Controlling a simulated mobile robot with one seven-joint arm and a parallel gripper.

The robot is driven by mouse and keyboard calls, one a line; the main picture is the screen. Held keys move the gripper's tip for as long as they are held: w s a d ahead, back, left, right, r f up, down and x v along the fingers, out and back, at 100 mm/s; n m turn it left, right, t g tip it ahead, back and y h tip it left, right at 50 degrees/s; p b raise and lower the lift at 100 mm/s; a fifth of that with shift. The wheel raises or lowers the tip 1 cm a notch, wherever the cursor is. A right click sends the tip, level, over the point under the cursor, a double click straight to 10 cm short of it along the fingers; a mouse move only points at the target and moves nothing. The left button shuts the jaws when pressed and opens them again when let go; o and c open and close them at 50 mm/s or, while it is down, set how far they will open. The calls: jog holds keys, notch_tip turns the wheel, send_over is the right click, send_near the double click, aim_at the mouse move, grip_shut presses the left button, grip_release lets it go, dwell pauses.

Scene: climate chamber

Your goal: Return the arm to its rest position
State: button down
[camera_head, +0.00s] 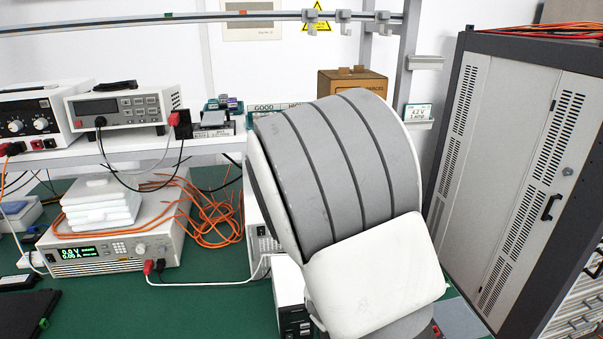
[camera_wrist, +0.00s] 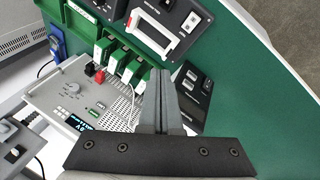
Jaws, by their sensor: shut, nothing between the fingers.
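My gripper (camera_wrist: 160,76) shows in the wrist view, its two grey fingers together and empty. It is above a light grey instrument (camera_wrist: 78,97) with a small blue display and red and black plugs. I cannot tell the height of the fingers over it. In the head view my own white and grey arm link fills the middle and hides part of the bench; my gripper is not visible there.
The green bench (camera_head: 213,300) holds a power supply (camera_head: 115,250) with white boxes on top and orange cables. A shelf above carries instruments (camera_head: 120,108) and a cardboard box (camera_head: 352,82). A tall grey cabinet (camera_head: 515,165) stands at right, close to my arm.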

notch_tip(320, 180, up, 10)
jog(key=s+a+m+y, duration=0.2)
jog(key=s+m+y, duration=0.1)
jog(key=s+d+r+m, duration=0.2)
jog(key=s+d+r, duration=0.2)
jog(key=s+r, duration=0.3)
jog(key=s+d+r+m+h+p, duration=0.1)
jog(key=s+d+r, duration=0.3)
jog(key=s+r, duration=0.4)
notch_tip(320, 180, up, 2)
jog(key=shift+d+r+m, duration=0.2)
jog(key=shift+d+m, duration=0.15)
jog(key=shift+m, duration=0.55)
